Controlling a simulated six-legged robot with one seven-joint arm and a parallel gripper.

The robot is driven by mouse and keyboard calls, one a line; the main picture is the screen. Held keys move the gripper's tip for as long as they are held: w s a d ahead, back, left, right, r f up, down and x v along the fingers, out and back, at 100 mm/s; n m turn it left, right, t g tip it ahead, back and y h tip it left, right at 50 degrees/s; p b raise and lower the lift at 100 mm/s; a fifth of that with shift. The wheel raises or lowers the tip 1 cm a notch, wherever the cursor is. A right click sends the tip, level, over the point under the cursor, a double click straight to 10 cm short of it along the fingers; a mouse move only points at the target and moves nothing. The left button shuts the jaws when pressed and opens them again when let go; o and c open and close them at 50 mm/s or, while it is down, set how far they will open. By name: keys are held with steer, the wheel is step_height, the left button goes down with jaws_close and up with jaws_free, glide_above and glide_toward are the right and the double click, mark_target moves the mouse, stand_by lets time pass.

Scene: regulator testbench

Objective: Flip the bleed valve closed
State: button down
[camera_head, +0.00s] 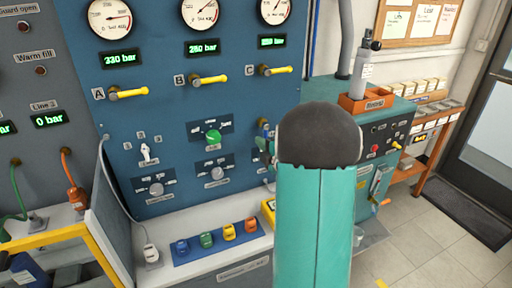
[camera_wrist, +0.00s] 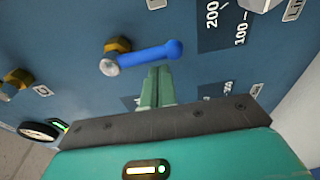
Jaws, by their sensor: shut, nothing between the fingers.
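A blue-handled lever valve (camera_wrist: 150,54) with a brass body sits on the blue panel in the wrist view. I take it to be the bleed valve, but I cannot read a label for it. Its handle points right and slightly up in that view. My gripper (camera_wrist: 160,72) is shut and empty, with its green fingertips just below the middle of the blue handle; I cannot tell if they touch it.
Yellow levers A (camera_head: 128,94), B (camera_head: 208,80) and C (camera_head: 275,70) stick out above. A green knob (camera_head: 213,136) is to the left. Coloured padlock-like pieces lie on a blue mat (camera_head: 185,260) below. A green cabinet (camera_head: 385,120) stands at right.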

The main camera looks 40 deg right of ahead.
steer(key=shift+d, duration=0.15)
steer(key=shift+d+f, duration=0.1)
stand_by(0.4)
steer(key=shift+s, duration=0.1)
